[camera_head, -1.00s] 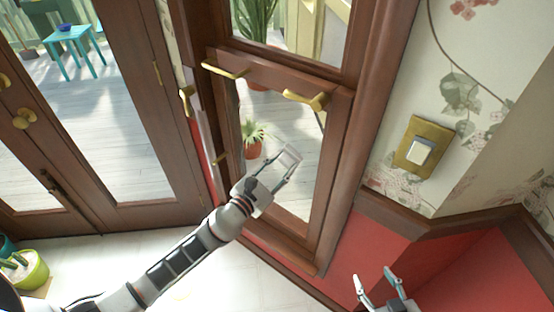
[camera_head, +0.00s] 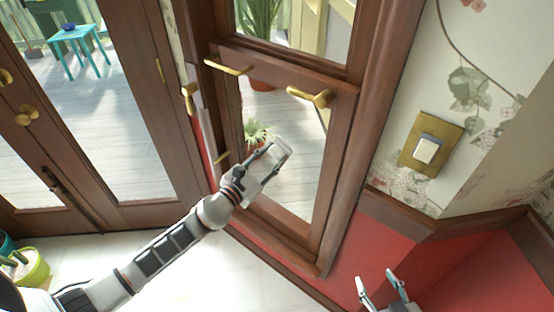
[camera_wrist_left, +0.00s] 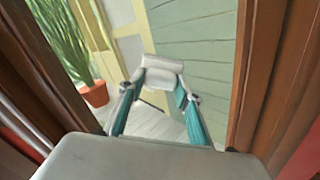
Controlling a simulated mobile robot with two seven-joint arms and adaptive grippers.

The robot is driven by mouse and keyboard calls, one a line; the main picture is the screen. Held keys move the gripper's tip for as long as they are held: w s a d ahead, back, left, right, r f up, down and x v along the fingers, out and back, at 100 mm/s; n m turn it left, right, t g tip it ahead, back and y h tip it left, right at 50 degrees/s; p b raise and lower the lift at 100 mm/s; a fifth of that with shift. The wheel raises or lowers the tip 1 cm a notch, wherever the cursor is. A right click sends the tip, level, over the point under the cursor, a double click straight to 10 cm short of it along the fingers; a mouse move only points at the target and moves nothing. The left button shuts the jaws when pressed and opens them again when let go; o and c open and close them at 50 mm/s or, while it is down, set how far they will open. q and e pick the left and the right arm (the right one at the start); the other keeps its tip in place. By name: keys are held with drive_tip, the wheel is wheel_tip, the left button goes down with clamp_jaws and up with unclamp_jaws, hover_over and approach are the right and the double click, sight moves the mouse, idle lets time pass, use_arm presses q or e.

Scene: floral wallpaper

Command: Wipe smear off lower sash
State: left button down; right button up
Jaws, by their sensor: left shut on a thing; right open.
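The lower sash (camera_head: 340,108) is a brown wooden window frame with two brass pulls on its top rail and a clear pane. Whether the pad touches the glass I cannot tell. I cannot make out a smear on the pane. My right gripper (camera_head: 383,291) is open and empty, low at the right by the red wall.
A brass light switch (camera_head: 432,145) is on the floral wall at right. A glazed brown door (camera_head: 150,90) stands at left. Brass pulls (camera_head: 310,97) jut out above the left gripper. A green pot (camera_head: 33,267) is at lower left.

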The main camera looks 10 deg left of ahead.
use_arm(q)
drive_tip(key=w+a+b, duration=0.1)
drive_tip(key=w+a, duration=0.1)
drive_tip(key=a, duration=0.1)
drive_tip(key=w+a+b, duration=0.1)
drive_tip(key=a, duration=0.1)
drive_tip(key=shift+b, duration=0.35)
drive_tip(key=shift+w+a+f+b, duration=0.15)
drive_tip(key=shift+a+b, duration=0.1)
drive_tip(key=shift+a, duration=0.15)
drive_tip(key=shift+w+a+b, duration=0.15)
drive_tip(key=shift+a+b, duration=0.05)
drive_tip(key=shift+a, duration=0.15)
drive_tip(key=shift+w+a+b, duration=0.4)
drive_tip(key=shift+a+b, duration=0.05)
drive_tip(key=shift+a, duration=0.3)
use_arm(e)
wheel_tip(320, 180, down, 6)
drive_tip(key=s, duration=0.1)
drive_tip(key=shift+s+f+g, duration=0.15)
drive_tip(key=shift+s+g, duration=0.05)
drive_tip(key=shift+g, duration=0.1)
use_arm(q)
drive_tip(key=shift+s, duration=0.1)
use_arm(e)
drive_tip(key=shift+s, duration=0.15)
